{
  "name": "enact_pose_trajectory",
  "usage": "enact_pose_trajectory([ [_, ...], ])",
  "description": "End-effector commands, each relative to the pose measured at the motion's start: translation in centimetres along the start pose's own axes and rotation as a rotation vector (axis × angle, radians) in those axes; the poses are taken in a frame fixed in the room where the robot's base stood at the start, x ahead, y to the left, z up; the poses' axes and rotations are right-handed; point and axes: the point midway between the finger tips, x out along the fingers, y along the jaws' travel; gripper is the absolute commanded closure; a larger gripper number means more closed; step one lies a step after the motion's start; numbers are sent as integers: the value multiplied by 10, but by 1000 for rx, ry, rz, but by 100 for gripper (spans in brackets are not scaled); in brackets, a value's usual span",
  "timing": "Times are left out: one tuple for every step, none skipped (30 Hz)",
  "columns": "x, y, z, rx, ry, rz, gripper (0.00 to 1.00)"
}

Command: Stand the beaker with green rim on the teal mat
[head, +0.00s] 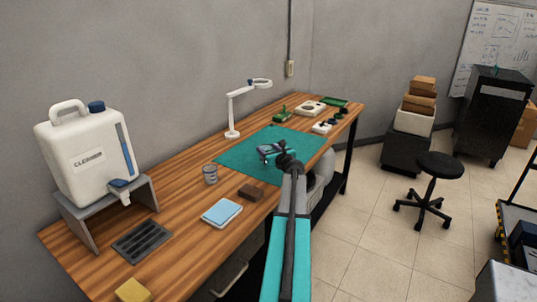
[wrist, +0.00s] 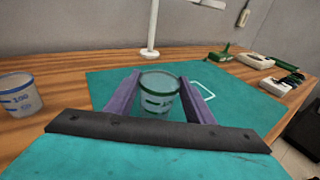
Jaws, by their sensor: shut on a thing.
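The beaker with green rim (wrist: 158,95) is clear with dark green markings and stands upright between the two fingers of my gripper (wrist: 159,82) in the wrist view. My gripper is shut on it. In the head view my gripper (head: 270,151) is over the teal mat (head: 238,162), and the beaker is hard to make out there. The teal mat also fills the middle of the wrist view (wrist: 110,84). I cannot tell whether the beaker's base touches the mat. A white outline (wrist: 207,91) on the mat lies just right of my gripper.
Another clear beaker (head: 210,174) with blue markings (wrist: 18,97) stands left of the mat. A white lamp (head: 232,118) stands at the mat's back edge. A brown block (head: 251,192) and blue-topped scale (head: 222,213) lie in front. Several small devices stand at the far end.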

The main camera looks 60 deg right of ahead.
Motion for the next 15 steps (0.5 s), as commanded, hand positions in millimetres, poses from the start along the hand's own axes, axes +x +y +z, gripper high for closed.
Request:
enact_pose_trajectory([
  [5,-4,1,0,0,0,77],
  [7,-5,1,0,0,0,77],
  [8,-7,1,0,0,0,77],
  [9,-8,1,0,0,1,77],
  [10,-8,1,0,0,1,77],
  [10,-9,1,1,-1,1,77],
  [11,-9,1,1,-1,1,77],
  [11,-9,1,1,-1,1,77],
  [11,-9,1,1,-1,1,77],
  [11,-8,1,1,-1,1,77],
  [11,-8,1,1,-1,1,77],
  [11,-8,1,0,-1,1,77],
  [11,-8,1,0,-1,1,77],
  [11,-8,1,0,-1,1,77],
  [11,-8,1,0,-1,2,77],
])
